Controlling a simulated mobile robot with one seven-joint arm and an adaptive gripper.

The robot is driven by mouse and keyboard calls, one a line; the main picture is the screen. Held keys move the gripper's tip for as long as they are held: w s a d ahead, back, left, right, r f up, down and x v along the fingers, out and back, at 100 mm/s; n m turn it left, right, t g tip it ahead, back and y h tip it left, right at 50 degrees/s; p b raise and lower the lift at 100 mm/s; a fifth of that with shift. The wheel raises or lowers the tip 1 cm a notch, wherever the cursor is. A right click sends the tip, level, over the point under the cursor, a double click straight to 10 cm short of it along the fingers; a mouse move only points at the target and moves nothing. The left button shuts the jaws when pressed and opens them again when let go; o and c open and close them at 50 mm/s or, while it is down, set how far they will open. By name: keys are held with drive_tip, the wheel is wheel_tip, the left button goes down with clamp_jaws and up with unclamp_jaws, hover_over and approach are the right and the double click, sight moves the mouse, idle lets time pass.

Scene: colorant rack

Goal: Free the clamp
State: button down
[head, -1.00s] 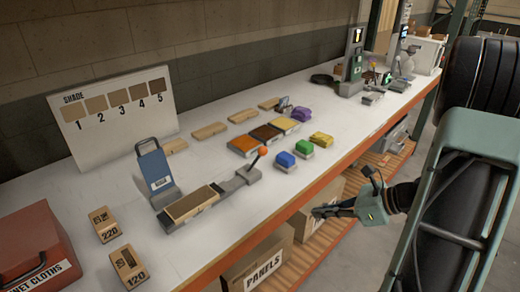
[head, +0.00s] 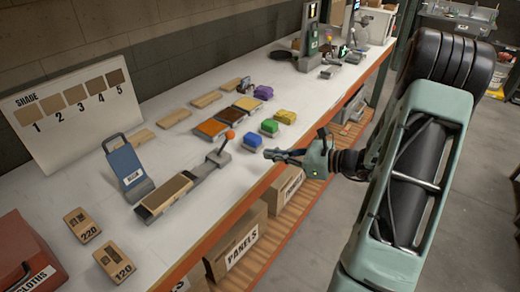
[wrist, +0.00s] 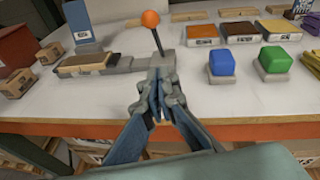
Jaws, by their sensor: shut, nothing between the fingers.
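The clamp (head: 208,167) is a long grey fixture on the white bench, with a tan wood panel (head: 167,194) lying at its near left end. Its lever, topped by an orange ball (head: 230,134), stands up and tilts slightly at the far right end. The wrist view shows the orange ball (wrist: 151,18) on its dark rod above the grey base (wrist: 155,62). My gripper (head: 268,154) is shut and empty, over the bench's front edge, to the right of the lever and apart from it. In the wrist view my gripper (wrist: 158,88) covers part of the clamp's right end.
Blue (head: 252,141), green (head: 269,127) and yellow (head: 285,117) blocks sit close beyond my gripper. A blue holder (head: 126,165) stands behind the panel. Boxes marked 220 (head: 82,224) and 120 (head: 114,260) and a red case (head: 22,254) are at left. The bench between lever and front edge is clear.

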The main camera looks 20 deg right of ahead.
drive_tip(key=p+x, duration=0.1)
drive_tip(key=x, duration=0.8)
drive_tip(key=shift+s+a, duration=0.1)
drive_tip(key=shift+s, duration=0.05)
drive_tip(key=shift+w+a+r+p, duration=0.65)
drive_tip(key=shift+w+a+r, duration=0.35)
drive_tip(key=shift+w+a, duration=0.1)
drive_tip(key=shift+r, duration=0.1)
